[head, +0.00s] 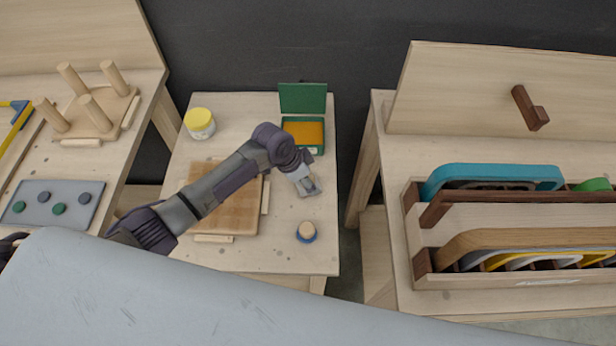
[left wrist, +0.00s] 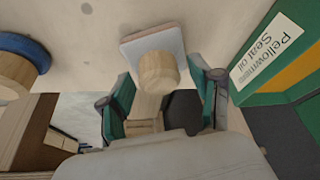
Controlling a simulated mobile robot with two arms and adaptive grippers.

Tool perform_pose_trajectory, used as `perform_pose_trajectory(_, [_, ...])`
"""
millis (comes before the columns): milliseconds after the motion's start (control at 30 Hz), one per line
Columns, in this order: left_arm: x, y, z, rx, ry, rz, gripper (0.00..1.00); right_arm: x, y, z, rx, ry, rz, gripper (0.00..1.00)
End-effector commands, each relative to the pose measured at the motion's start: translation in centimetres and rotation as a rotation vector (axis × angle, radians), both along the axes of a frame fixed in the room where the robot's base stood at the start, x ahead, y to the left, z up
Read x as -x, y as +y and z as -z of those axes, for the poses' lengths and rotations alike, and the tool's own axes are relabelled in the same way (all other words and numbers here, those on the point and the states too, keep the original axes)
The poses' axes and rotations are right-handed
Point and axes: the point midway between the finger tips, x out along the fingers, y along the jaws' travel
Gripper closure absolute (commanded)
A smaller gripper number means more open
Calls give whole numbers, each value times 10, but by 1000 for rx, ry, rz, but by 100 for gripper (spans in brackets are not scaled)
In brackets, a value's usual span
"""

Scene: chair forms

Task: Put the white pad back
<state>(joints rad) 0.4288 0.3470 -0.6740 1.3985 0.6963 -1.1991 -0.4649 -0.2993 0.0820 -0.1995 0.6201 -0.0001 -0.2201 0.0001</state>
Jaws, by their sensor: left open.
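The white pad (left wrist: 137,49) shows in the left wrist view as a pale, squarish plate with a pinkish rim. A round wooden knob (left wrist: 158,72) stands on it. My left gripper (left wrist: 164,96) is open, its two green-lined fingers on either side of the knob, with a gap to each. In the head view my left gripper (head: 309,187) is low over the right part of the middle table, and the pad beneath is mostly hidden by it.
A blue round pad with a wooden knob (head: 306,231) stands nearby. An open green tin (head: 302,136) with orange contents is behind the gripper. A wooden board (head: 218,219) and a yellow-lidded jar (head: 199,123) are left. A wooden rack (head: 470,216) stands on the right table.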

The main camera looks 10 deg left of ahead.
Motion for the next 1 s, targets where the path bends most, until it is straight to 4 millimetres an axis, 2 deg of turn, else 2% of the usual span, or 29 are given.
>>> perform_pose_trajectory(267, [1, 3, -11, 0, -3, 0, 36, 1, 3, -1, -3, 1, 0, 60])
perform_pose_trajectory(700, [20, 31, -92, -1, -3, 2, 36, 1, 4, 3, -4, 1, 0, 60])
perform_pose_trajectory(833, [23, 36, -107, 1, -2, 0, 36, 1, 3, 3, -4, 1, 0, 60])
perform_pose_trajectory(1000, [25, 38, -114, 0, 0, 1, 36, 1, 3, 4, -4, 1, 0, 60])
